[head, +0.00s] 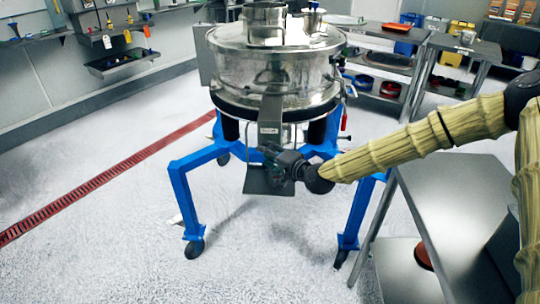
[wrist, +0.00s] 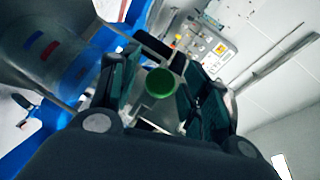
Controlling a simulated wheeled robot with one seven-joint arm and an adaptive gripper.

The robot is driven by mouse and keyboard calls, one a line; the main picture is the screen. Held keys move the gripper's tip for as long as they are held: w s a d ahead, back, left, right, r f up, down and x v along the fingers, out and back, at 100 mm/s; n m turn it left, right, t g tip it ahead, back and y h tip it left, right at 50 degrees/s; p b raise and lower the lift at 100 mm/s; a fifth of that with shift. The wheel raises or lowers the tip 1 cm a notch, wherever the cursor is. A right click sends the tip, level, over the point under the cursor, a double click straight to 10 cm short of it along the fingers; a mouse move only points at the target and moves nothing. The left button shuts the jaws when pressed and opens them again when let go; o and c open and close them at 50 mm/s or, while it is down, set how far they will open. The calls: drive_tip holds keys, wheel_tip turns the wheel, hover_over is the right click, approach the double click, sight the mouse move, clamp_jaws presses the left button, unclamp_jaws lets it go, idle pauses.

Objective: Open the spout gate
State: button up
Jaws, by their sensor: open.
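The powder sifter is a round steel drum (head: 275,65) on a blue wheeled frame (head: 182,190). Its steel spout (head: 270,110) comes down the front, with a dark plate (head: 268,184) at its lower end. My gripper (head: 268,153) is in front of the spout, reaching in from the right. In the wrist view my gripper (wrist: 157,90) is open, with a finger on each side of a round green knob (wrist: 160,83). I cannot tell whether the fingers touch the knob. The gate itself cannot be made out; my gripper covers part of the spout in the head view.
A steel table (head: 465,220) stands at the lower right, under my arm. Shelves with bins and pans (head: 385,85) stand behind at the right. A wall rack (head: 120,62) hangs at the left. The floor left of the frame is clear, with a red drain strip (head: 110,175).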

clamp_jaws()
drive_tip(key=s, duration=0.5)
drive_tip(key=shift+s+a, duration=0.1)
drive_tip(key=shift+a, duration=0.1)
unclamp_jaws()
idle(0.3)
drive_tip(key=v, duration=1.2)
